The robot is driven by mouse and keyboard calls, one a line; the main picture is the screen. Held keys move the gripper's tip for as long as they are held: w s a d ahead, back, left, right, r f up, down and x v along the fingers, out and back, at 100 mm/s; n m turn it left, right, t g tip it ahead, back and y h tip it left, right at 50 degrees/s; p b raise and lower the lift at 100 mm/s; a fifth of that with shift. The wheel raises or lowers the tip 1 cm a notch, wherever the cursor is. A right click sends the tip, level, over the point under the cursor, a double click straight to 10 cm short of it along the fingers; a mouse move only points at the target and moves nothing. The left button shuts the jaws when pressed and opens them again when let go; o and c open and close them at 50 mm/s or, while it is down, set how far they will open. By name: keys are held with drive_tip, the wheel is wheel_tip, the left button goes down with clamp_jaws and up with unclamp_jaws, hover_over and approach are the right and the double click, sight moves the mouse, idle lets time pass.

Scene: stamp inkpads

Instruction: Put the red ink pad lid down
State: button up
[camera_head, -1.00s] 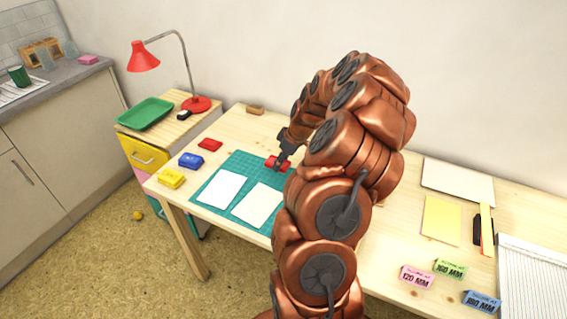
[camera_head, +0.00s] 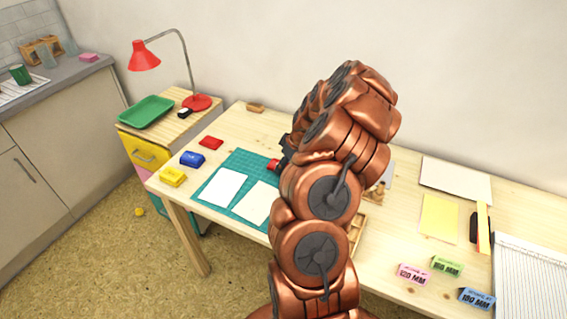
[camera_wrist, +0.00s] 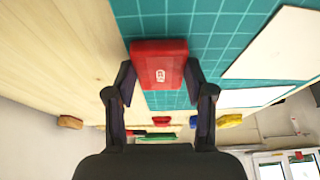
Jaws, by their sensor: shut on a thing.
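The red ink pad lid (camera_wrist: 159,64) is between my gripper's (camera_wrist: 160,80) two fingers, which are shut on its sides in the wrist view. It appears over the edge of the green cutting mat (camera_wrist: 200,12); I cannot tell whether it touches the surface. In the head view, only a little of the red lid (camera_head: 273,165) shows, left of my arm, which hides most of the gripper.
Two white sheets (camera_head: 222,187) lie on the mat. A wooden block (camera_head: 255,107) is at the table's back edge. A side cabinet holds a green tray (camera_head: 146,112) and a red lamp (camera_head: 197,103). Bare wood lies between the mat and the wooden block.

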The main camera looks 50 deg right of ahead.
drive_tip(key=shift+f, duration=0.15)
drive_tip(key=o, duration=0.8)
drive_tip(key=shift+r, duration=0.35)
drive_tip(key=shift+s+d+r, duration=0.1)
drive_tip(key=shift+r, duration=0.1)
drive_tip(key=b+v, duration=0.2)
drive_tip(key=v, duration=0.9)
drive_tip(key=shift+s+r, duration=0.1)
